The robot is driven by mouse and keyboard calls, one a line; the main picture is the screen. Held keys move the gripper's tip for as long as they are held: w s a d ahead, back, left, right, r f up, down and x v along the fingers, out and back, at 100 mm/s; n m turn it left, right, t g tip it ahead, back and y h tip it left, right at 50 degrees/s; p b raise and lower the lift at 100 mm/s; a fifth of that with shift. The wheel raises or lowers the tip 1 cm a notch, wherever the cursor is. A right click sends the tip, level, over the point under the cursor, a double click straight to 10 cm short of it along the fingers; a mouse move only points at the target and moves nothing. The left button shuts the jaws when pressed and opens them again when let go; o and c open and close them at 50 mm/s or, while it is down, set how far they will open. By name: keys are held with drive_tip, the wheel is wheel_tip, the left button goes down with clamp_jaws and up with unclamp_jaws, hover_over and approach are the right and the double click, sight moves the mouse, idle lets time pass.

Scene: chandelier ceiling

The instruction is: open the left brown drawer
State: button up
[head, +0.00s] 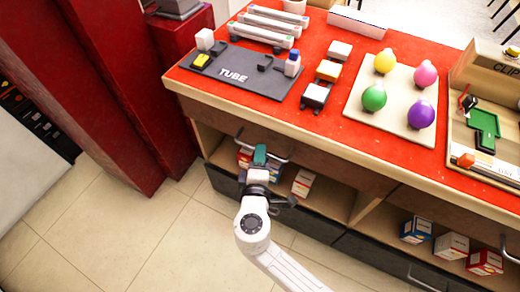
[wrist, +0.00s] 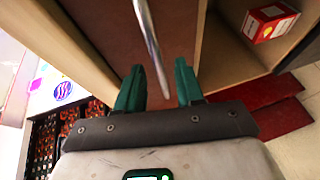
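The left brown drawer (head: 315,159) is a wooden front under the red countertop in the head view. Its front looks flush with the cabinet. Its brown face (wrist: 110,30) also shows in the wrist view. A metal bar handle (head: 277,157) stands out from it, and the handle (wrist: 150,40) runs down between my fingers in the wrist view. My gripper (head: 260,157) is at the handle, with green fingers. In the wrist view my gripper (wrist: 158,88) is open, with a finger on each side of the bar and visible gaps. I cannot tell whether either finger touches it.
An open shelf below holds small boxes, one red and white (head: 303,183). Dark lower drawers (head: 320,226) are beneath it. A red column (head: 120,90) stands left of the counter. The counter carries a TUBE board (head: 240,75) and a board with colored balls (head: 365,103). Tiled floor (head: 150,240) is clear in front.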

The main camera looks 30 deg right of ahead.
drive_tip(key=shift+x, duration=1.35)
clamp_jaws()
